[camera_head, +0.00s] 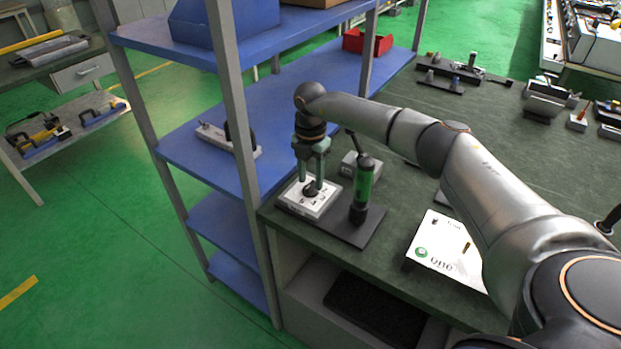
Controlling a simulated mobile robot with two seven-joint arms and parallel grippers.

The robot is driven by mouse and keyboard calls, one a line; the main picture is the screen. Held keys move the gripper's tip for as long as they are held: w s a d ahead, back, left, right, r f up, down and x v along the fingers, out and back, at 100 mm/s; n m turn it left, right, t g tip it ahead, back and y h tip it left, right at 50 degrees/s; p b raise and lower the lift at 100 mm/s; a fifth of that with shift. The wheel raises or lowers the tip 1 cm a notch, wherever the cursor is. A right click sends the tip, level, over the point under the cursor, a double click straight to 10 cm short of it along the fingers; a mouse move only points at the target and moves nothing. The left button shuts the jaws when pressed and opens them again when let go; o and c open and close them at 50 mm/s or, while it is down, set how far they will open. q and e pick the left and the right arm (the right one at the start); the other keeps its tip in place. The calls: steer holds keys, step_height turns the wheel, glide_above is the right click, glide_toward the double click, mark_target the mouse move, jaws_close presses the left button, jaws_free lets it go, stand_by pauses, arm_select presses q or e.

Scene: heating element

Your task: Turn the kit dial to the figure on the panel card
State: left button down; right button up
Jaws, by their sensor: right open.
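The kit dial is a dark round knob (310,190) on a white square box (294,200) with small dark marks, at the table's left corner. My right gripper (311,187) points down over the knob, its two fingers open and one on either side of it. I cannot tell whether the fingers touch the knob. A white panel card (440,245) with a green round logo and dark print lies to the right; its figure is too small to read for sure. A green cylinder on a dark stand (363,190) stands beside the dial box. My left gripper is not in view.
Blue shelves (270,95) with grey posts stand close on the left; one post rises just left of the dial box. A small grey block (352,163) sits behind the green cylinder. Several tools lie at the table's far side. The dark green tabletop (465,120) has free room at the back.

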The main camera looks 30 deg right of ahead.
steer(key=shift+f, duration=0.6)
jaws_close()
